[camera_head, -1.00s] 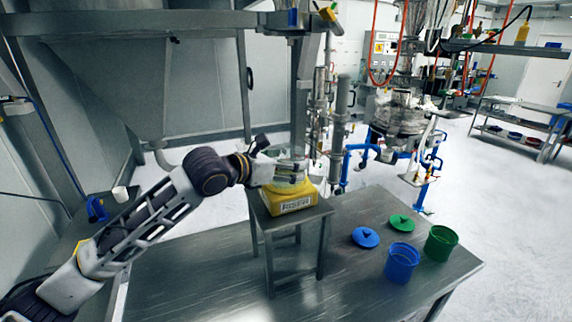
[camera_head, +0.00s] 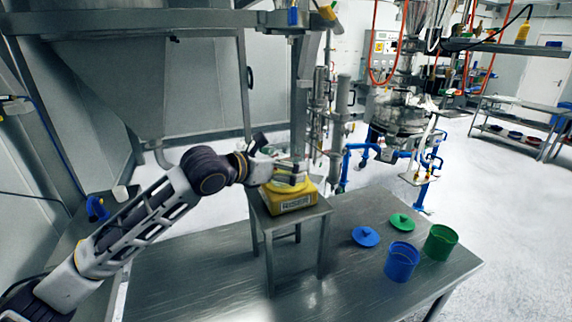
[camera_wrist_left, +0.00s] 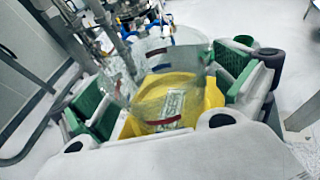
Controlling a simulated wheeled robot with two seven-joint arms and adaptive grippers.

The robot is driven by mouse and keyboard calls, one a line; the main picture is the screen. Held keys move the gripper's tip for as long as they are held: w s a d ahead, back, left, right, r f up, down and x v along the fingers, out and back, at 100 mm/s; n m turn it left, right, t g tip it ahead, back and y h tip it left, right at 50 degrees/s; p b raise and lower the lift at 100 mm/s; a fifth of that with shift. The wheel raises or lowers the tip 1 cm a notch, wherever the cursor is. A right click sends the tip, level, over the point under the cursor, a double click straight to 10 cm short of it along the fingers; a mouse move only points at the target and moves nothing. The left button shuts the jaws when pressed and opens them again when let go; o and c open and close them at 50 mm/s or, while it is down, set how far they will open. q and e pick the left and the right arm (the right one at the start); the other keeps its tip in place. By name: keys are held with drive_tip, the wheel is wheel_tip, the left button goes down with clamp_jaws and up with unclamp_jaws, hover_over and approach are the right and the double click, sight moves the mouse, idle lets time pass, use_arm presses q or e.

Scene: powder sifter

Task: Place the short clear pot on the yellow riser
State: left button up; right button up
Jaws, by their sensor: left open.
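The yellow riser (camera_head: 291,203) stands on a small metal stand on the table. It also shows in the left wrist view (camera_wrist_left: 206,101), under the short clear pot (camera_wrist_left: 152,70). The pot is see-through and appears to stand upright on the riser. My left gripper (camera_wrist_left: 163,82) is open, with one green-padded finger on each side of the pot; I cannot tell whether a pad touches it. In the head view my left gripper (camera_head: 288,176) is just above the riser and largely hides the pot. My right gripper is not in view.
The metal stand (camera_head: 300,222) rises from the table (camera_head: 205,277). A blue pot (camera_head: 401,263), a green pot (camera_head: 440,243), a blue lid (camera_head: 366,237) and a green lid (camera_head: 402,222) are at the table's right. A metal post rises behind the riser. The table's front left is clear.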

use_arm(q)
drive_tip(key=b+v, duration=0.1)
drive_tip(key=v, duration=1)
drive_tip(key=shift+s+a+b, duration=0.15)
drive_tip(key=shift+b, duration=0.2)
